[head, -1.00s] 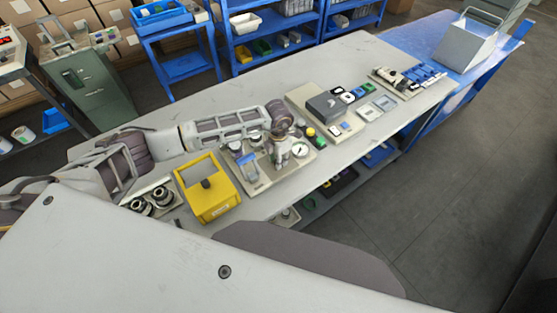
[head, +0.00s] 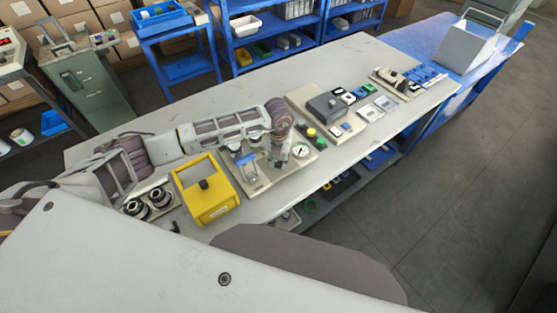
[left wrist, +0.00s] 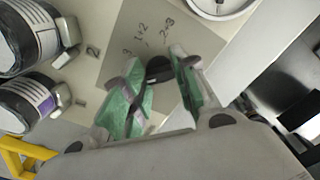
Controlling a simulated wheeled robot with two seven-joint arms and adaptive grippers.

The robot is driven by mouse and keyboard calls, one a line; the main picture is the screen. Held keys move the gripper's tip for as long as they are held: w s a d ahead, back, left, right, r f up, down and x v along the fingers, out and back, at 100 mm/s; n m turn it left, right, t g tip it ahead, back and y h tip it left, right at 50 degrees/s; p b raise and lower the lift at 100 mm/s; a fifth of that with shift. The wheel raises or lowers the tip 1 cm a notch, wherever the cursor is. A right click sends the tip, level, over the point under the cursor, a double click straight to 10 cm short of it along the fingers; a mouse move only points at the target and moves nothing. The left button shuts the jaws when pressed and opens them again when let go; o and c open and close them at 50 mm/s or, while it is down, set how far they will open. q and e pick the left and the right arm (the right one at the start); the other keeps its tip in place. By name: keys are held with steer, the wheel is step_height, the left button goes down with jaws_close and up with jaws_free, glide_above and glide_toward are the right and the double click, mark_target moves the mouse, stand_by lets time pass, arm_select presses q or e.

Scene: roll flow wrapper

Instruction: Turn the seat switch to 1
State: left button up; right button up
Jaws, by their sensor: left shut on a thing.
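The seat switch is a small black knob (left wrist: 159,68) on a beige plate with handwritten marks such as "1+2", "2+3", "3", "2" and "1". My left gripper (left wrist: 157,88) has its green-padded fingers on both sides of the knob and is shut on it. In the head view my left gripper (head: 277,158) points down at the panel (head: 262,186) with the round gauge, and the knob is hidden there. My right gripper is not in view.
A white gauge (head: 300,151) sits just right of the gripper. Two cylinders with labels (left wrist: 25,105) stand on the panel's left. A yellow box (head: 207,190) is left of the panel. A grey device (head: 327,106) stands to the right.

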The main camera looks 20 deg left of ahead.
mark_target(279, 162)
arm_select(q)
steer(key=shift+n, duration=2.2)
steer(key=o, duration=1)
steer(key=shift+r, duration=0.1)
step_height(279, 162, up, 12)
steer(key=shift+f, duration=0.2)
